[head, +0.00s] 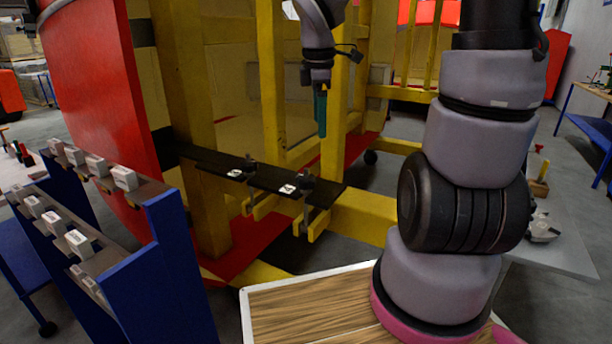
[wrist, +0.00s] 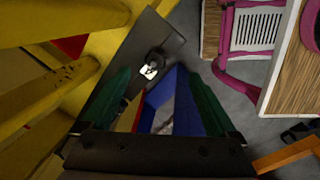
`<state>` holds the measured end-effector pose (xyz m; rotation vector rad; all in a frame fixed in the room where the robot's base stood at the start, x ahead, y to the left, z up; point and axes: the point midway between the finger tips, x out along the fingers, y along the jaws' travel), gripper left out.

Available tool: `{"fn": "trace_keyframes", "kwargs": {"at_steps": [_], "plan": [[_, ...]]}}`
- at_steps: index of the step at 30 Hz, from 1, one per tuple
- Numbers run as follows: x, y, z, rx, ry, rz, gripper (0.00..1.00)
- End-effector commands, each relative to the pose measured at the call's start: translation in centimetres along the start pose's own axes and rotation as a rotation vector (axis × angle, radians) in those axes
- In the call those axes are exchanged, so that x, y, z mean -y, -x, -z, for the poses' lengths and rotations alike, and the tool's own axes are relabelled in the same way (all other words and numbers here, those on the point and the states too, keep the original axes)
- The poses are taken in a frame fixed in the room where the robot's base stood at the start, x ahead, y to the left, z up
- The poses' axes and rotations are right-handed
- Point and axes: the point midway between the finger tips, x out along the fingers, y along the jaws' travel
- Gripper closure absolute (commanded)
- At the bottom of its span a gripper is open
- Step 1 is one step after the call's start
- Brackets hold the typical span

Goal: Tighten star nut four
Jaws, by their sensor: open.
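Two dark star nuts stand on a black rail (head: 215,163) fixed to the yellow frame. One (head: 250,163) is farther in, and the other (head: 305,181) is near the rail's right end. Each has a small white label whose number I cannot read for sure. My gripper (head: 320,132) has green fingers pointing down, above and slightly right of the end nut, clear of it. In the wrist view my gripper (wrist: 156,72) is open and empty. A star nut (wrist: 155,60) with its white label shows ahead, between the fingertips and apart from them.
A blue rack (head: 165,270) with several white blocks stands at the left. Yellow posts (head: 272,75) and a large red panel (head: 95,75) rise close to the rail.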

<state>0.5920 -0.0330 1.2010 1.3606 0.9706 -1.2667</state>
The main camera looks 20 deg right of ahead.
Motion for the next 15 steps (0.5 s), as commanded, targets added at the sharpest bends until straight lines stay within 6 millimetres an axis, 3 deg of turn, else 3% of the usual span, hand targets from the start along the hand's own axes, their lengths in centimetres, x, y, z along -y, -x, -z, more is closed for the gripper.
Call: {"fn": "trace_keyframes", "kwargs": {"at_steps": [1,6,10,15], "plan": [[-0.6,-1.6,0.5,-0.007,0.135,0.039,0.06],[-1.9,-4.7,2.3,-0.056,0.542,0.103,0.06],[-2.3,-5.7,3.0,-0.089,0.702,0.117,0.06],[-2.3,-6.9,3.2,-0.099,0.754,0.121,0.06]]}}
